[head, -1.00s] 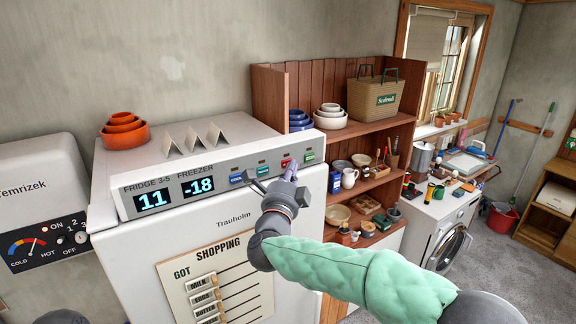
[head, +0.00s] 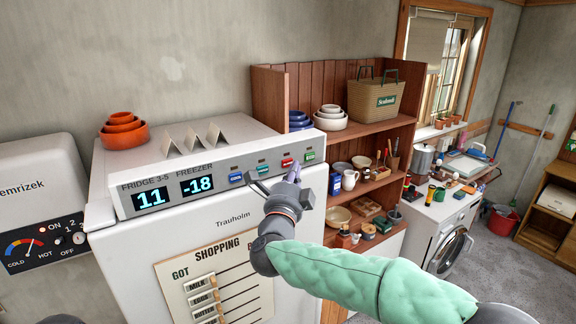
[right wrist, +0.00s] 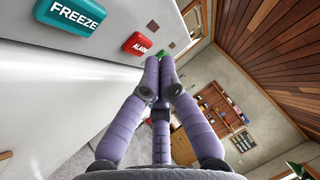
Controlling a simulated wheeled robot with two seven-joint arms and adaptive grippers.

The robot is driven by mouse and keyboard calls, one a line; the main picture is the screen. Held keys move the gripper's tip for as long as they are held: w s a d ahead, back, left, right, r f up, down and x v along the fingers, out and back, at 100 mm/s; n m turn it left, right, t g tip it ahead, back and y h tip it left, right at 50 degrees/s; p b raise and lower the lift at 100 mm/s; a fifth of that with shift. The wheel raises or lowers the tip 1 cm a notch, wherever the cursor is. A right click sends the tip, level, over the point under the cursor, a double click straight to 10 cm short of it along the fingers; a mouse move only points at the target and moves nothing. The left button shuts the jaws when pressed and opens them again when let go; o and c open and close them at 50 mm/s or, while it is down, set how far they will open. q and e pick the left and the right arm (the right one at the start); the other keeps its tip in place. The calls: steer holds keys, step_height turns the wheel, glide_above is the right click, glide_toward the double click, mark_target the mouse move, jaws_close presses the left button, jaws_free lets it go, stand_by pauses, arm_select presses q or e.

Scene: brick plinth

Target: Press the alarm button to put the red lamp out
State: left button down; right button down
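The red alarm button (head: 286,162), lettered ALARM, sits on the fridge's sloping front panel (head: 215,180) between a teal and a green button. It also shows in the right wrist view (right wrist: 138,43), left of the fingertips. My right gripper (head: 294,172) is in front of the panel, just below and right of the alarm button. In the right wrist view its two purple fingers (right wrist: 160,68) come together at the tips with nothing between them. They look apart from the red button. I cannot make out a lit red lamp. My left gripper is not seen.
The teal FREEZE button (head: 262,170), green button (head: 310,156) and blue button (head: 236,178) are close by on the panel. Orange bowls (head: 122,131) and folded cards stand on the fridge. A wooden shelf (head: 345,135) with crockery stands to the right.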

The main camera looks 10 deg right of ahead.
steer(key=s+b, duration=0.1)
steer(key=s+d+b, duration=0.1)
steer(key=s, duration=0.1)
steer(key=s+b, duration=0.1)
steer(key=shift+s+d, duration=0.35)
steer(key=shift+s, duration=0.05)
